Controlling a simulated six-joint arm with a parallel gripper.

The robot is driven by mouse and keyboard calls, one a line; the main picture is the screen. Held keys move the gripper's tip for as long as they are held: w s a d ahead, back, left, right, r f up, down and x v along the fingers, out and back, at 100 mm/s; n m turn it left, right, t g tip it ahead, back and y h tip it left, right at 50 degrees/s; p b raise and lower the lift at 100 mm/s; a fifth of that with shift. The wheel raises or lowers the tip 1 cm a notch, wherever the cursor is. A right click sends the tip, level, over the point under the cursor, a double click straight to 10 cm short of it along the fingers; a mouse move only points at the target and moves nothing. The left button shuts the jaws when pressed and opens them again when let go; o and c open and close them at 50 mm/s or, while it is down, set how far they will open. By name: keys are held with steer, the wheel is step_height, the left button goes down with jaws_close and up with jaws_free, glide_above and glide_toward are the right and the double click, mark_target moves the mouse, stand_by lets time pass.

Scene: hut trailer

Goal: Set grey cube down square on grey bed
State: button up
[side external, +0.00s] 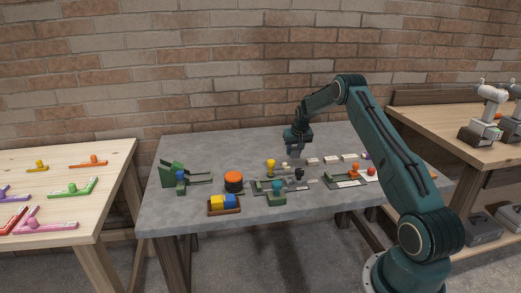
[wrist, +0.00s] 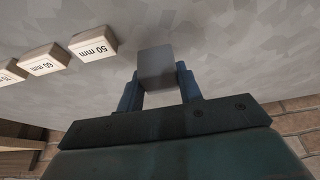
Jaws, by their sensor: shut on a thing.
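The grey cube (wrist: 157,68) is held between the two fingertips of my gripper (wrist: 158,84) in the wrist view, with one flat face towards the camera. In the side external view my gripper (side external: 294,154) points down over the middle of the grey table, behind the row of small fixtures. The cube is too small there to tell apart from the fingers. Several fixtures with grey plates stand in front of the gripper, one of them at the centre (side external: 262,187). I cannot tell which surface is the grey bed. No bed shows under the cube in the wrist view.
White labelled blocks (wrist: 93,46) lie left of the cube in the wrist view, in a row. On the grey table (side external: 180,220) stand a green fixture (side external: 170,175), an orange-topped black cylinder (side external: 233,182) and a wooden tray (side external: 224,211) with yellow and blue blocks. The table's front left is clear.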

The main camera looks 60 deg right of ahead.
mark_target(294, 155)
steer(key=shift+f, duration=1.6)
steer(key=shift+f, duration=0.15)
steer(key=o, duration=1)
steer(key=shift+c, duration=0.2)
steer(key=v, duration=1.2)
steer(key=shift+r, duration=0.2)
